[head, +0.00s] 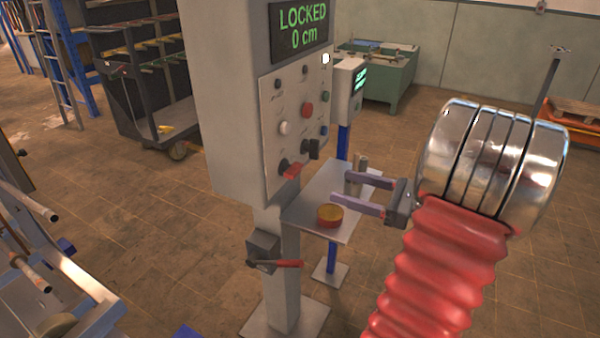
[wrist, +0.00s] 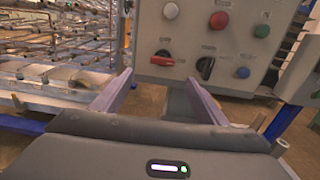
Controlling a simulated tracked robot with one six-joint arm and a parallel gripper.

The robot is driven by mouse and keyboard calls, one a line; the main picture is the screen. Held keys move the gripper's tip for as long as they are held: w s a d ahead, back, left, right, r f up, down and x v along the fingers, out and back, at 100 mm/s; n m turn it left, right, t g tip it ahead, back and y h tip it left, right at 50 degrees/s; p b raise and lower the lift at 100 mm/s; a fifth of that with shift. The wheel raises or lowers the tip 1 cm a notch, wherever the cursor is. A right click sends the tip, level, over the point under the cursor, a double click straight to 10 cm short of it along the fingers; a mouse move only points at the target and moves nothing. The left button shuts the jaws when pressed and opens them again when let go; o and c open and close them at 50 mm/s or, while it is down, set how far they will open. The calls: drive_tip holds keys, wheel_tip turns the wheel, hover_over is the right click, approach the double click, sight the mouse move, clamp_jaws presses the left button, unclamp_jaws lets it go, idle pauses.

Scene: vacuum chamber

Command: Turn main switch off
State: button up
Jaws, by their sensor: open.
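A grey control cabinet (head: 225,90) carries a panel with a red rotary switch (head: 290,170) at its lower left. The red switch also shows in the wrist view (wrist: 162,58), its handle lying about level. A black rotary switch (head: 311,149) sits to its right and also shows in the wrist view (wrist: 205,66). The labels are too small to read. My gripper (head: 340,187) is open and empty, right of the panel and apart from it. In the wrist view its fingertips (wrist: 160,78) point toward the panel, just below the red switch.
The panel holds several push buttons and a display (head: 301,30) reading "LOCKED 0 cm". Below the panel, a small shelf (head: 305,205) holds a round red-and-yellow tin (head: 330,215). A red-handled lever (head: 285,263) is on the column. A second display box (head: 347,90) stands behind.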

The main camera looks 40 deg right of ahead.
sight(299, 171)
drive_tip(key=shift+s+d, duration=0.15)
drive_tip(key=shift+d, duration=0.2)
drive_tip(key=x, duration=1.4)
drive_tip(key=shift+d+r, duration=0.1)
drive_tip(key=shift+r, duration=0.05)
drive_tip(key=shift+c, duration=0.2)
